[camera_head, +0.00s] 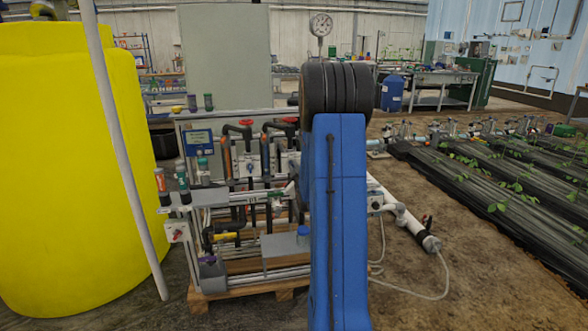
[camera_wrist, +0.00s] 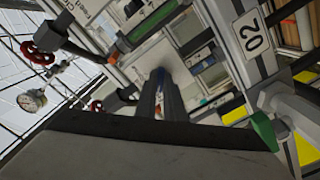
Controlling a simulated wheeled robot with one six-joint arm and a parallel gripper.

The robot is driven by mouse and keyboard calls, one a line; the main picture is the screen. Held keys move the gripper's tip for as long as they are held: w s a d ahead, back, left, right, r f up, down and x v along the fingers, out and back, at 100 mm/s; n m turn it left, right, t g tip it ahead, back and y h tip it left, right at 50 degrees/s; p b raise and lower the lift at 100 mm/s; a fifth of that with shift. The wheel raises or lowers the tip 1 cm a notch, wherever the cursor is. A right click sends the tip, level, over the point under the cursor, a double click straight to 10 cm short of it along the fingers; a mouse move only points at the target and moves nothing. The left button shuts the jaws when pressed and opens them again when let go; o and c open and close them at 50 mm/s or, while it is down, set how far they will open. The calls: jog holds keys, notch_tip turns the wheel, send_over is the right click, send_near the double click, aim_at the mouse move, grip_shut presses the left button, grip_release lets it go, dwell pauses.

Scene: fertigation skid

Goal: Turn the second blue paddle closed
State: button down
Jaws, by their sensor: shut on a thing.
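In the wrist view my gripper (camera_wrist: 160,92) points away from the camera at the pipework, its dark fingers close together in the middle of the picture. It is shut on a small bluish part (camera_wrist: 164,102), which shows only as a narrow strip between the fingers. I take this to be a blue paddle, but its angle cannot be told and most of it is hidden. In the head view the skid (camera_head: 220,197) stands at centre left. My blue arm stands in front of its right part and hides the gripper and paddle there.
Red handwheels (camera_wrist: 38,52), a gauge (camera_wrist: 32,100) and a panel labelled 02 (camera_wrist: 253,38) surround the gripper closely. A yellow tank (camera_head: 70,160) stands left of the skid, with a slanted white pipe (camera_head: 120,150) before it. Planted beds (camera_head: 480,185) lie right, beyond bare floor.

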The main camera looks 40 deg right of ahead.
dwell(0.4)
jog(key=m, duration=0.4)
jog(key=shift+m, duration=2.3)
jog(key=c, duration=1.8)
grip_release()
jog(key=shift+c, duration=0.2)
